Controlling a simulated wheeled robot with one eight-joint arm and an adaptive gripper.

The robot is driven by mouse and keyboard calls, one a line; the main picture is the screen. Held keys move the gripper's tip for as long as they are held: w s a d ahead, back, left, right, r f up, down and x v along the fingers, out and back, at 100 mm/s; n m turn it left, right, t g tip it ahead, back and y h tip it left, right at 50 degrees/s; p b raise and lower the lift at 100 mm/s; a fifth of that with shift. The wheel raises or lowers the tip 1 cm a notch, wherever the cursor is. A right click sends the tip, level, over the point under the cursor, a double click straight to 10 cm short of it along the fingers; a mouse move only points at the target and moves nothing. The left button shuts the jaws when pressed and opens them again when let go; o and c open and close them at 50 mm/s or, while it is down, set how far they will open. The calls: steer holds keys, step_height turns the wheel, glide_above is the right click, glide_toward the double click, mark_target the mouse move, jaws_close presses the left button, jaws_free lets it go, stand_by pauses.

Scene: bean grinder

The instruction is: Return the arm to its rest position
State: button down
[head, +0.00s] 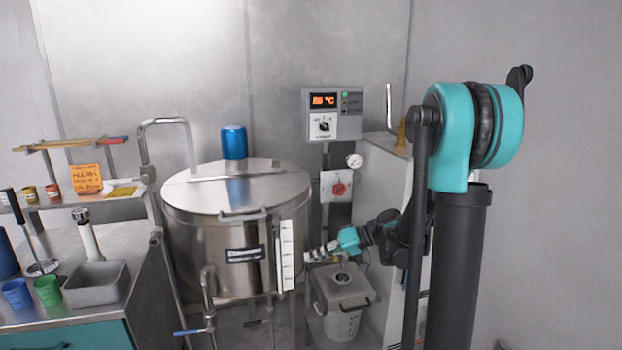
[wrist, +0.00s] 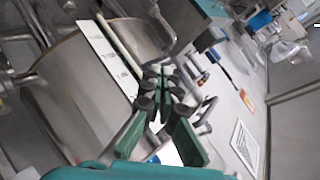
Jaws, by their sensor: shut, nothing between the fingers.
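My arm rises on the right of the head view, with a large teal joint (head: 475,135) on top. It folds down and back behind its dark upright link, and its far end points left. My gripper (head: 312,256) is beside the lower right of the steel tank, above the grey lidded bin. Whether it touches the tank cannot be told. In the wrist view my gripper (wrist: 164,84) shows green fingers with dark joints, shut with nothing between them.
The steel tank (head: 195,235) with a level scale (head: 287,255) stands close left of my gripper. The grey bin (head: 342,288) is below it. A control box (head: 333,115) and red switch (head: 338,188) hang above. A bench (head: 130,235) with cups is far left.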

steer(key=s+d+f+m+h, duration=0.1)
steer(key=s+d+f+h, duration=0.2)
steer(key=s+d, duration=0.3)
steer(key=s+d+f+m+t+h, duration=0.1)
steer(key=s+d+f+m+h, duration=0.1)
steer(key=s+d+h, duration=0.3)
steer(key=s+d+f+m+t+h, duration=0.1)
steer(key=s+d+f+m+h, duration=0.1)
steer(key=s+d+f+h, duration=0.2)
steer(key=s+d, duration=0.3)
steer(key=shift+s+d+f, duration=0.15)
steer(key=shift+s+f, duration=0.05)
steer(key=shift+s, duration=0.1)
steer(key=c, duration=2.2)
jaws_free()
